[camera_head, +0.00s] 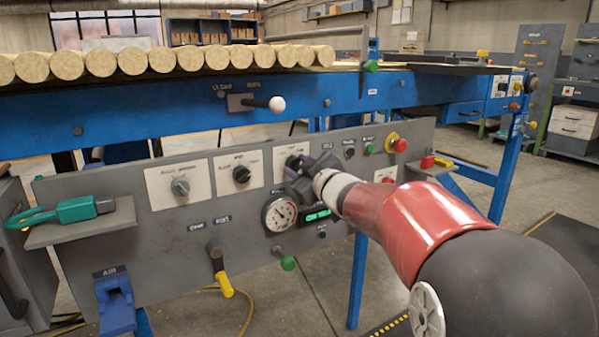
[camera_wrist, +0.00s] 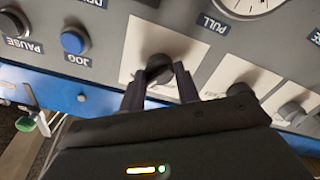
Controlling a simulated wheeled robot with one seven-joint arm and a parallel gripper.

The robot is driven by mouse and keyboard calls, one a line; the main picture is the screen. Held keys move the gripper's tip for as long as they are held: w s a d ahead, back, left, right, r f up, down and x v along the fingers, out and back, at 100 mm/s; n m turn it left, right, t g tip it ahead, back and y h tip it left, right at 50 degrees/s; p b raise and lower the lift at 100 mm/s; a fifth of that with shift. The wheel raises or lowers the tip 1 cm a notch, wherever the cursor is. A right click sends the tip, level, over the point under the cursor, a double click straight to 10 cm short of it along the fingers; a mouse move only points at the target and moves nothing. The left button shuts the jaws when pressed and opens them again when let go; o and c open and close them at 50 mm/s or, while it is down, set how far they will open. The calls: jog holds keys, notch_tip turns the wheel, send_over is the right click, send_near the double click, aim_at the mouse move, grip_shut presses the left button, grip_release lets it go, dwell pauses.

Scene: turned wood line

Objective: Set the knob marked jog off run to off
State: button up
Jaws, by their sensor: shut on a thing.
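A grey control panel (camera_head: 130,219) carries a row of knobs on white plates. My gripper (camera_head: 297,168) is at the rightmost of these plates, its fingers closed around the dark knob (camera_head: 292,161) there. In the wrist view, the two fingers (camera_wrist: 159,86) sit on either side of this round dark knob (camera_wrist: 155,63), on its white plate (camera_wrist: 137,40). The plate's lettering and the knob's pointer are hidden or too small to read. A black knob (camera_head: 241,174) and a grey knob (camera_head: 180,186) sit to the left in the head view, their markings unreadable.
A red button (camera_head: 400,145) is to the right. In the wrist view, a blue button (camera_wrist: 74,41) is labelled JOG. A green clamp tool (camera_head: 75,210) lies on the left shelf.

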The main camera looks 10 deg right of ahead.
jog(key=n+b, duration=0.3)
jog(key=n, duration=0.3)
jog(key=shift+f, duration=0.15)
dwell(0.4)
jog(key=o, duration=1)
jog(key=shift+s, duration=0.15)
jog(key=v, duration=0.7)
jog(key=shift+s+d, duration=0.1)
jog(key=shift+s, duration=0.2)
jog(key=shift+p, duration=0.3)
